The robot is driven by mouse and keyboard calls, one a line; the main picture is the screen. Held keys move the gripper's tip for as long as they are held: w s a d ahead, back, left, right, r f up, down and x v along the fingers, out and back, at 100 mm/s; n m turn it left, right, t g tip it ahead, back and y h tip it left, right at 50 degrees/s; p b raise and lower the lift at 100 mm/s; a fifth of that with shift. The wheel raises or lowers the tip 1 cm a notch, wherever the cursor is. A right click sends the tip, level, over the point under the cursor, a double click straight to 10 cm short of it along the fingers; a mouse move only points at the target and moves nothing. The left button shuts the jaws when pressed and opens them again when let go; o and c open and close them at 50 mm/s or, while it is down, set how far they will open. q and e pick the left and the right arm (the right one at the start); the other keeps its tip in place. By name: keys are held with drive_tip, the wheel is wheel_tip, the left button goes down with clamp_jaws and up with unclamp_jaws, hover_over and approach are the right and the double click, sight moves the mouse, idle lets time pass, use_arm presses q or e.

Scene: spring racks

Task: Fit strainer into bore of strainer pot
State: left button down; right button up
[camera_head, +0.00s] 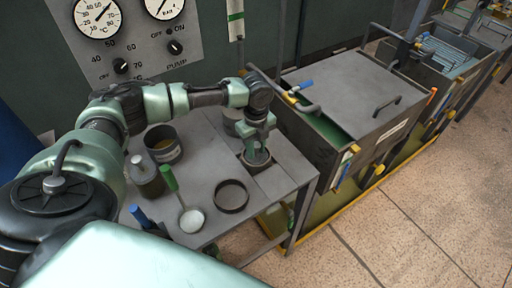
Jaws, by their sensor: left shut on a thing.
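My left gripper (260,143) points down over the right part of the grey bench. It is shut on what looks like the strainer, mostly hidden by the fingers. Directly below the fingers is a round dark rim (257,165), set at a dark square opening in the bench; it seems to be the strainer pot. I cannot tell whether the held piece is inside the bore or just above it. My right gripper is not in view.
A gauge panel (130,40) stands behind; a large tank (350,95) adjoins on the right.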

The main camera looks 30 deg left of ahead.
use_arm(q)
drive_tip(key=c, duration=1.1)
unclamp_jaws()
drive_tip(key=shift+f, duration=0.1)
drive_tip(key=shift+c, duration=0.2)
wheel_tip(320, 180, up, 12)
drive_tip(key=shift+r+b, duration=0.15)
drive_tip(key=shift+b, duration=1.1)
